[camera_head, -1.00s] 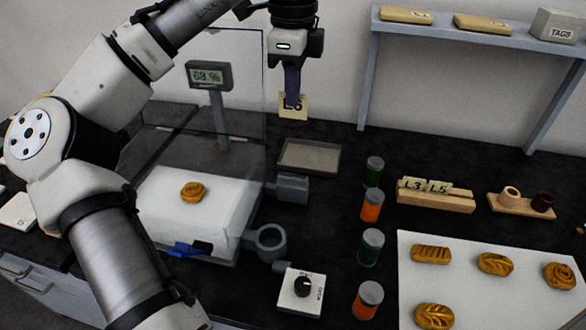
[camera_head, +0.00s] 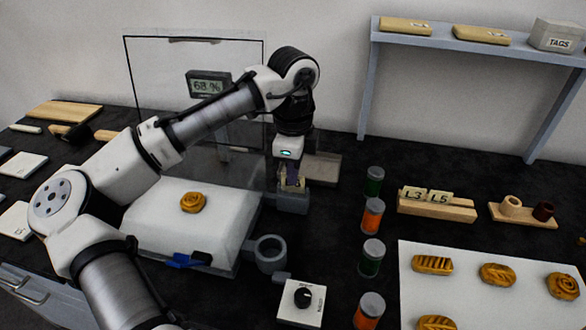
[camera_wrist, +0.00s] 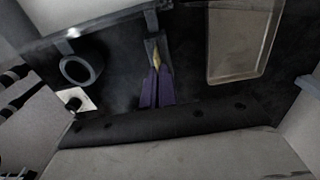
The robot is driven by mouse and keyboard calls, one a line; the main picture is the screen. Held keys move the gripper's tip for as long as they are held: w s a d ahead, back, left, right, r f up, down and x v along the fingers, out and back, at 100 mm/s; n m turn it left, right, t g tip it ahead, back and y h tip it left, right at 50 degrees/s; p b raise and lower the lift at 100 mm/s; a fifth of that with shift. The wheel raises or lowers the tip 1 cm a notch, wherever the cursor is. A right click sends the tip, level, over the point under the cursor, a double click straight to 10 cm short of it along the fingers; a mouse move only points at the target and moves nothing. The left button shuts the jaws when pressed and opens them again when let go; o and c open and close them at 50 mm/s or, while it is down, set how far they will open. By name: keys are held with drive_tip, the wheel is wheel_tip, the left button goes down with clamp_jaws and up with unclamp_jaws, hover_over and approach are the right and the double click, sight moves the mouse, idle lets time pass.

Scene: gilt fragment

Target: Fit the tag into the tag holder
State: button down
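My gripper (camera_head: 293,178) points down over the grey tag holder (camera_head: 292,203), a block at the right side of the white box. The small cream tag (camera_head: 284,183) shows between and beside the fingertips, low at the holder's top. In the wrist view, the purple fingers (camera_wrist: 156,80) are close together on the tag (camera_wrist: 157,60), which shows as a thin yellowish sliver against the dark holder (camera_wrist: 153,44). The fingers hide most of the tag. I cannot tell whether its lower edge is inside the holder or just above it.
A clear panel (camera_head: 150,85) stands behind the white box (camera_head: 165,230). A grey tray (camera_head: 328,167) lies just behind the gripper. A ring holder (camera_head: 270,254) and a dial (camera_head: 302,298) are in front. Several jars (camera_head: 372,215) and a wooden rack (camera_head: 437,209) with tags stand right.

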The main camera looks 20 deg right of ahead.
drive_tip(key=shift+f, duration=0.1)
drive_tip(key=c, duration=1.7)
unclamp_jaws()
wheel_tip(320, 180, up, 12)
drive_tip(key=shift+r, duration=0.15)
